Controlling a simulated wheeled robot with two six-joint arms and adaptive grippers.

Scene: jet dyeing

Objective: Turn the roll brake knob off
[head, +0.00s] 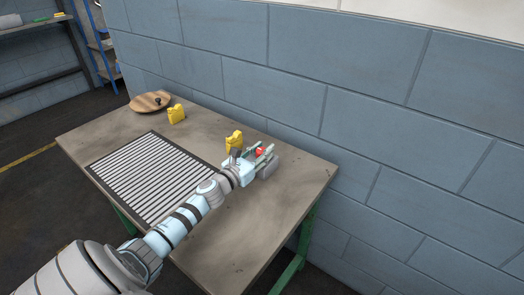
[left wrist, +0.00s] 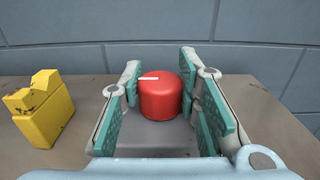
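The roll brake knob is a red round knob (head: 259,151) near the right end of the table. In the left wrist view the red knob (left wrist: 160,98) stands upright on a grey base (left wrist: 155,138), with a white mark on its top pointing left. My left gripper (head: 264,157) is at the knob, its fingers open. In the left wrist view the teal-padded fingers (left wrist: 160,80) stand on either side of the knob, with a visible gap at least on the right. Contact on the left side is unclear. My right gripper is not in view.
A yellow block-like object (head: 235,139) stands just left of the knob, and another (head: 176,114) farther left. A striped panel (head: 150,178) covers the middle. A blue block wall (head: 380,130) rises behind.

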